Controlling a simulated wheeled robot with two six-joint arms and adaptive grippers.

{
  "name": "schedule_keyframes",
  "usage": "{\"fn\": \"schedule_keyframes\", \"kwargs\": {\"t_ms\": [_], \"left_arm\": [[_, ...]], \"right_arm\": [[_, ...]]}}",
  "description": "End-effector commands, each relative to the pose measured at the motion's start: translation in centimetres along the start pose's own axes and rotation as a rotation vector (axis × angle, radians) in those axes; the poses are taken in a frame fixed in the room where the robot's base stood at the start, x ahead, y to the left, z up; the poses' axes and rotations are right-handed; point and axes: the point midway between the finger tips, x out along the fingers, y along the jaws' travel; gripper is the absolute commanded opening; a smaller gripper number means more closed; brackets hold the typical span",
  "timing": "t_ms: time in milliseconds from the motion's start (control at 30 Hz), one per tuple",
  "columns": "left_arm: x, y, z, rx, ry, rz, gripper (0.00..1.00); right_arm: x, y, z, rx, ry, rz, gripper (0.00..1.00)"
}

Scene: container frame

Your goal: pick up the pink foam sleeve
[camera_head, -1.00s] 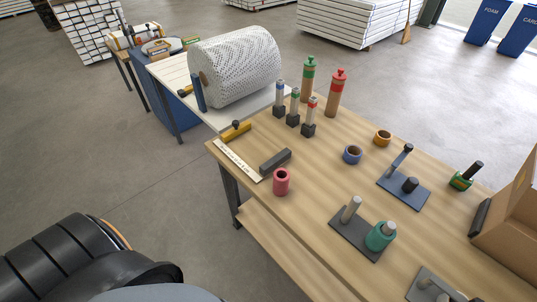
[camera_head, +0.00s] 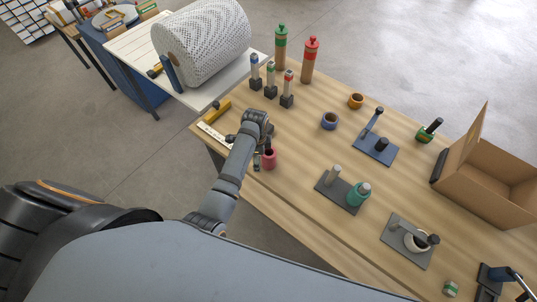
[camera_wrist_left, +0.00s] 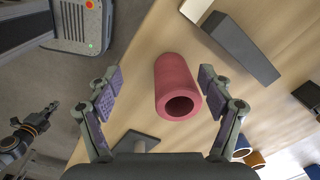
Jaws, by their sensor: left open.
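The pink foam sleeve (camera_head: 269,160) stands on the wooden workbench, near its front left edge. In the left wrist view the sleeve (camera_wrist_left: 175,80) lies between the two fingers, with its dark round hole facing the lower side. My left gripper (camera_head: 263,158) is over the sleeve, and partly covers it in the head view. In the left wrist view my left gripper (camera_wrist_left: 160,80) is open, with a gap on each side of the sleeve. What looks like my right gripper (camera_wrist_left: 14,143) shows small at the left of that view, its jaws unclear.
A dark bar (camera_wrist_left: 240,46) lies close beside the sleeve. A grey plate with pegs (camera_head: 343,193) and teal cup stands to the right. A blue ring (camera_head: 330,121) and several upright tools are farther back. An open cardboard box (camera_head: 490,178) stands at the right.

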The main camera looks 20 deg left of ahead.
Motion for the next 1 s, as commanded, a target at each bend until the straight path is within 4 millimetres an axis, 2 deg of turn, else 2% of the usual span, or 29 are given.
{"fn": "schedule_keyframes", "kwargs": {"t_ms": [33, 167, 233, 333, 433, 700, 1000], "left_arm": [[-1.7, -0.8, -0.9, 0.071, 0.004, 0.008, 0.80], [-4.6, -2.1, -2.7, 0.253, 0.010, 0.034, 0.80], [-5.5, -2.4, -3.2, 0.314, 0.011, 0.044, 0.80], [-5.8, -2.5, -3.4, 0.348, 0.011, 0.052, 0.80], [-5.1, -2.4, -3.4, 0.349, 0.010, 0.053, 0.80], [-0.9, -2.3, -3.4, 0.345, 0.010, 0.051, 0.80], [0.5, -2.2, -3.4, 0.345, 0.010, 0.051, 0.80]], "right_arm": [[-0.5, 0.1, -0.1, 0.000, 0.000, 0.000, 0.00], [-1.0, 0.5, -0.1, -0.002, 0.000, 0.006, 0.00], [-1.1, 0.8, -0.1, -0.004, 0.000, 0.009, 0.00], [-1.0, 1.1, -0.1, -0.005, -0.001, 0.012, 0.00], [-1.0, 1.1, 0.0, -0.005, -0.003, 0.012, 0.00], [-1.0, 1.1, 0.1, -0.005, -0.005, 0.013, 0.00], [-1.0, 1.1, 0.1, -0.005, -0.005, 0.012, 0.00]]}}
